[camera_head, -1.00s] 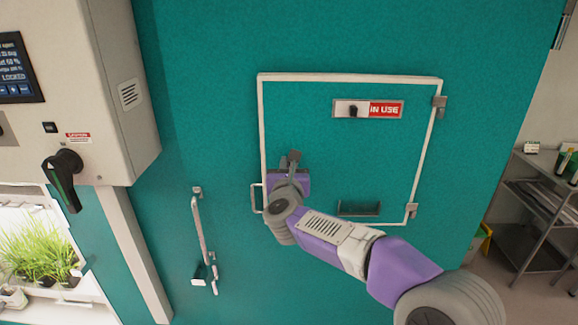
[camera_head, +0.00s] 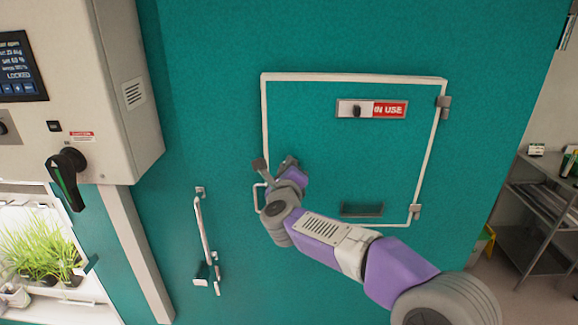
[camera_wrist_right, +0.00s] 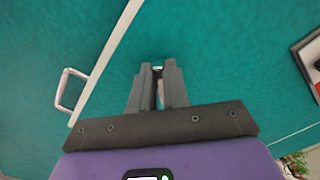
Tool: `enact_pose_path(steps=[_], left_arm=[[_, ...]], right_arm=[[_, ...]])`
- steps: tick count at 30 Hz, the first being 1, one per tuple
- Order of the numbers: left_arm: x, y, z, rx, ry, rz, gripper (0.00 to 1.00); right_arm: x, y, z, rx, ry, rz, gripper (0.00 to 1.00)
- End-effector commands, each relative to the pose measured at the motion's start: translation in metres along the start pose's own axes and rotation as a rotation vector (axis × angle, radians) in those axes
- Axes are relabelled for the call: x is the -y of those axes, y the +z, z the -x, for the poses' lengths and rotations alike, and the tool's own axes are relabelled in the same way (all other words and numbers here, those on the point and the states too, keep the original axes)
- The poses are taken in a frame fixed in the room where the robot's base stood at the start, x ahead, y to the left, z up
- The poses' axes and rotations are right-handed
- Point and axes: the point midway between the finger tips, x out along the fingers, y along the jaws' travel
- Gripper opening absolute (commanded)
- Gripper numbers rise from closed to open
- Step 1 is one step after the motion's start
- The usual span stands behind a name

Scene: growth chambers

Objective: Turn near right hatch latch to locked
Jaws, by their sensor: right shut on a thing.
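The white-framed teal hatch (camera_head: 350,160) is set in the teal wall and lies flat in its frame. My right gripper (camera_head: 275,163) is at the hatch's left edge, its arm coming from the lower right. In the right wrist view the fingers (camera_wrist_right: 158,72) are nearly together, shut on the latch (camera_wrist_right: 157,69), of which only a small light piece shows between the tips. In the head view the gripper hides the latch, so its angle cannot be told. My left gripper is out of view.
A white U-shaped handle (camera_head: 259,198) is just left of the hatch. An IN USE slider (camera_head: 372,109) and a dark pull (camera_head: 361,209) are on the hatch. A long door handle (camera_head: 205,235) and a control cabinet (camera_head: 115,85) are to the left. A metal cart (camera_head: 545,215) stands at right.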

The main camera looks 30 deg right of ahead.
Motion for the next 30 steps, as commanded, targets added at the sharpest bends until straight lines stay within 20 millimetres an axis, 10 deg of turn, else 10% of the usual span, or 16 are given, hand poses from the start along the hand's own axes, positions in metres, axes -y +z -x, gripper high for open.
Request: enact_pose_path(steps=[30], left_arm=[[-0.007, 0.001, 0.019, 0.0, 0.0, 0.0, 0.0]], right_arm=[[-0.01, -0.003, 0.0, 0.001, 0.0, 0.718, 0.0]])
